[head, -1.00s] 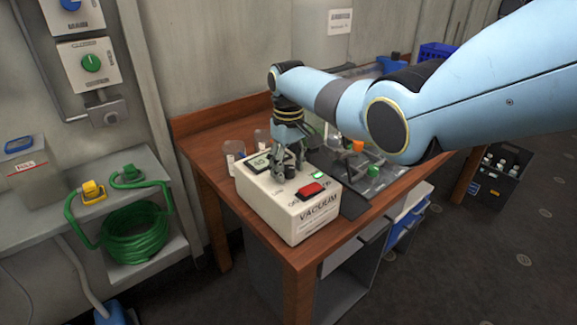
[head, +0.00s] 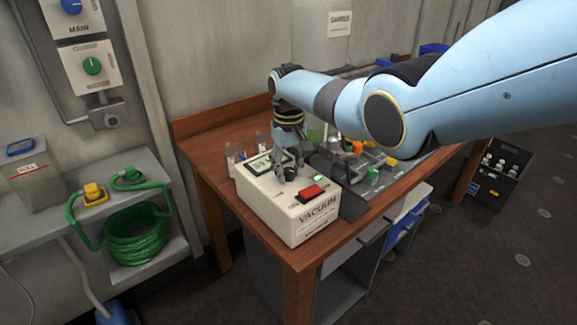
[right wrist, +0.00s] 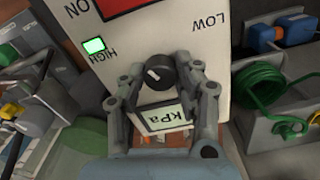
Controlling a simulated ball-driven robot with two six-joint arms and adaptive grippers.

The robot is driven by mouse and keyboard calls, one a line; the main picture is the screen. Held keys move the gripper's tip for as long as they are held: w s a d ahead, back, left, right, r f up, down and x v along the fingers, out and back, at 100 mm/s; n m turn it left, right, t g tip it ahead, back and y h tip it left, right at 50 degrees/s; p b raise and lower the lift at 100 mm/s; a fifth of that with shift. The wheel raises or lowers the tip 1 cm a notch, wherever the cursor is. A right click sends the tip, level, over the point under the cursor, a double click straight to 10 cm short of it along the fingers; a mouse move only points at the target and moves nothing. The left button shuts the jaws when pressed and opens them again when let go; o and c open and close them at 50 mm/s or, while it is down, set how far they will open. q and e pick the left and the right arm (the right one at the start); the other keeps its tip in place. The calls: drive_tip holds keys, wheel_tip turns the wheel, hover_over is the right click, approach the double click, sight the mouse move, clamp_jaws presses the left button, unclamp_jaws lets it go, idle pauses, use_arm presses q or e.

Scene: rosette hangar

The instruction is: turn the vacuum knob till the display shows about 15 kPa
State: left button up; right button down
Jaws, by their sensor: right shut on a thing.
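The cream vacuum box (head: 300,232) stands on the near end of the wooden bench. My right gripper (head: 288,174) reaches down onto its top and is shut on the black knob (right wrist: 160,72). In the right wrist view the fingers (right wrist: 162,88) sit on both sides of the knob, and its white mark shows, pointing left in that picture. The display (head: 258,165) is behind the gripper; its digits are too small to read surely. In the right wrist view the display (right wrist: 175,119) shows "kPa", with the number hidden. My left gripper is not in view.
A red switch (head: 311,193) and a lit green light (head: 320,178) are near the knob. Small jars (head: 236,158) stand behind the box. A dark tray with coloured parts lies to the right. A shelf with a green hose (head: 138,232) is at left.

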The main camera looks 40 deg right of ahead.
drive_tip(key=m+p, duration=0.1)
drive_tip(key=m, duration=0.4)
drive_tip(key=shift+m, duration=0.3)
drive_tip(key=m+p, duration=0.1)
drive_tip(key=m, duration=0.5)
drive_tip(key=shift+m, duration=0.3)
drive_tip(key=c, duration=0.9)
unclamp_jaws()
drive_tip(key=shift+c, duration=0.2)
